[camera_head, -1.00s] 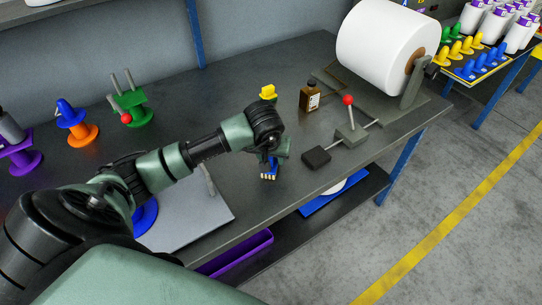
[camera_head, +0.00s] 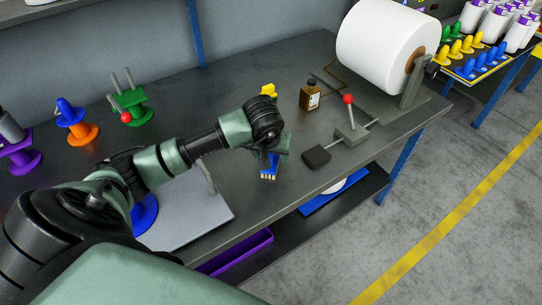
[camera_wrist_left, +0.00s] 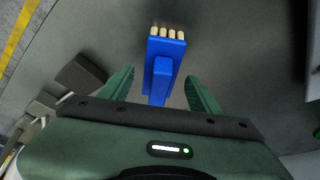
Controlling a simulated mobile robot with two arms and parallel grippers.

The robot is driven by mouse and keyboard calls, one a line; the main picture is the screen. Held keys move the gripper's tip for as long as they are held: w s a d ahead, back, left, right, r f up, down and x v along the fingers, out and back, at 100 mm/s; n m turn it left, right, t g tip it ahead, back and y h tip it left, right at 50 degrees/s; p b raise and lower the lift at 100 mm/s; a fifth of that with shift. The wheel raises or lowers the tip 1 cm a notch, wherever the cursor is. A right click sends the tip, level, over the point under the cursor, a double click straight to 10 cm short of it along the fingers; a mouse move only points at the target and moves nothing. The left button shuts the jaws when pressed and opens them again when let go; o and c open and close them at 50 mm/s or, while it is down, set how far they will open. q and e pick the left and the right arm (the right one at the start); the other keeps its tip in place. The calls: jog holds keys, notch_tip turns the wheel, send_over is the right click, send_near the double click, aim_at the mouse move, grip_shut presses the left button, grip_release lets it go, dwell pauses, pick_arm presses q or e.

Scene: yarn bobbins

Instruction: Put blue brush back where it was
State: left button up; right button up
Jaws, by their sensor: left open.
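The blue brush (camera_head: 268,170) lies on the dark workbench, with pale bristle tufts at its near end. My left gripper (camera_head: 273,158) is right above it and hides part of it in the head view. In the left wrist view the blue brush (camera_wrist_left: 163,66) sits between the two green fingers of the open left gripper (camera_wrist_left: 160,88), with bare gaps on both sides. Its bristles point away from the palm, and the handle's far end is hidden behind the gripper body. My right gripper is not in view.
A yellow piece (camera_head: 268,90) and a brown bottle (camera_head: 309,96) stand behind the gripper. A red-knobbed lever (camera_head: 349,118) and a large white roll (camera_head: 385,50) are to the right. A grey plate (camera_head: 190,220) lies left, near the bench's front edge.

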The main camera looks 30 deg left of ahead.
pick_arm(q)
jog(key=v, duration=1)
jog(key=shift+s+r+b, duration=0.2)
jog(key=shift+b, duration=0.15)
